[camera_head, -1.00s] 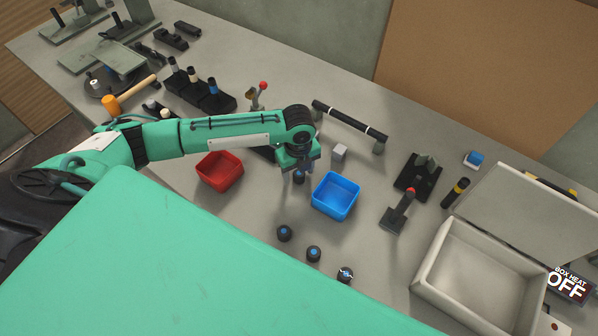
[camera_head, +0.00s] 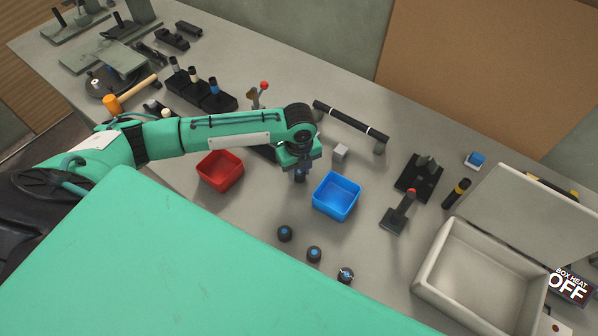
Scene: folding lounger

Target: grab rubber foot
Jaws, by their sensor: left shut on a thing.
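My left gripper (camera_head: 300,173) points down between the red bin and the blue bin, with its jaws shut on a small dark rubber foot (camera_head: 300,178). The fingers and wrist hide most of that foot. Three more black rubber feet stand apart on the bench in front of the blue bin: one at the left (camera_head: 285,233), one in the middle (camera_head: 314,254) and one at the right (camera_head: 345,275). The left two have blue tops; the right one shows a paler, patterned top. My right gripper is out of view.
A red bin (camera_head: 220,171) stands left of the gripper and a blue bin (camera_head: 336,196) close on its right. A grey cube (camera_head: 340,152) and a black bar on posts (camera_head: 349,121) lie behind. An open white box (camera_head: 477,275) is at the right.

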